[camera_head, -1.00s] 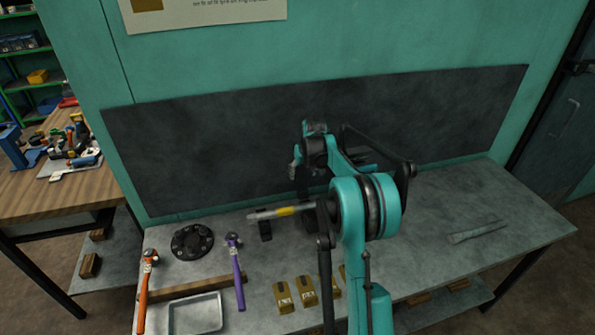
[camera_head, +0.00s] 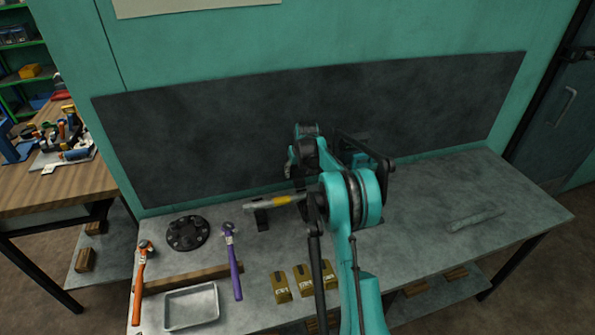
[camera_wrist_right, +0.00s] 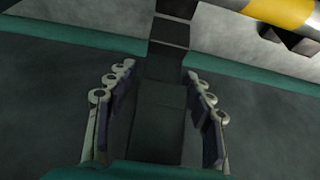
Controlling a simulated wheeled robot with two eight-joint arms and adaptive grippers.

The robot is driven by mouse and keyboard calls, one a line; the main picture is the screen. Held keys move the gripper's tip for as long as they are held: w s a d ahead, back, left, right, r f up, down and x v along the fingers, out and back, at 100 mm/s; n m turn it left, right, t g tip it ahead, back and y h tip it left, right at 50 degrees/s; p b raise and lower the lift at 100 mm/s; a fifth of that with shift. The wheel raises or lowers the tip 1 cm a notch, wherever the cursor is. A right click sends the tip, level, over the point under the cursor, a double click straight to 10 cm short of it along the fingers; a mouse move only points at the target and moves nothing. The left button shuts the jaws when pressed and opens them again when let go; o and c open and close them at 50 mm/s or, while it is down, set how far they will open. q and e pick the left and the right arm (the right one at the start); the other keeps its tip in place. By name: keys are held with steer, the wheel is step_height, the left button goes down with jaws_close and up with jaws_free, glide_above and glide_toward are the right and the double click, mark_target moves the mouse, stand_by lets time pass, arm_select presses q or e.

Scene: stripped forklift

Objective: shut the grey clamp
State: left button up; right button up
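A dark grey upright piece, apparently part of the grey clamp (camera_wrist_right: 160,112), stands between the fingers of my right gripper (camera_wrist_right: 159,74) in the right wrist view. Gaps show on both sides, and the fingers are open. In the head view my right gripper (camera_head: 301,152) is above the bench, near the right end of a grey rod with a yellow band (camera_head: 272,203). A dark upright part of the clamp (camera_head: 299,184) shows below it there. My arm hides much of the clamp, so how far it is open is unclear. My left gripper is out of view.
On the workbench (camera_head: 425,230) are a black flange (camera_head: 187,233), an orange hammer (camera_head: 139,280), a purple hammer (camera_head: 234,262), a metal tray (camera_head: 191,306) and several brass blocks (camera_head: 281,287). A dark panel (camera_head: 220,130) rises behind. The bench's right side is mostly clear.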

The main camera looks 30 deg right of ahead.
jaws_close()
jaws_free()
steer(key=shift+s, duration=0.1)
steer(key=shift+s+a+f+b, duration=0.2)
steer(key=shift+s+a+b, duration=0.1)
steer(key=shift+s, duration=0.9)
steer(key=shift+s+a+f+b, duration=0.2)
steer(key=shift+s+a+b, duration=0.1)
steer(key=shift+s, duration=0.9)
steer(key=shift+s+a+f+b, duration=0.2)
steer(key=shift+s+a+b, duration=0.1)
steer(key=shift+s, duration=0.9)
steer(key=o, duration=0.6)
steer(key=shift+c, duration=0.2)
steer(key=shift+r, duration=0.1)
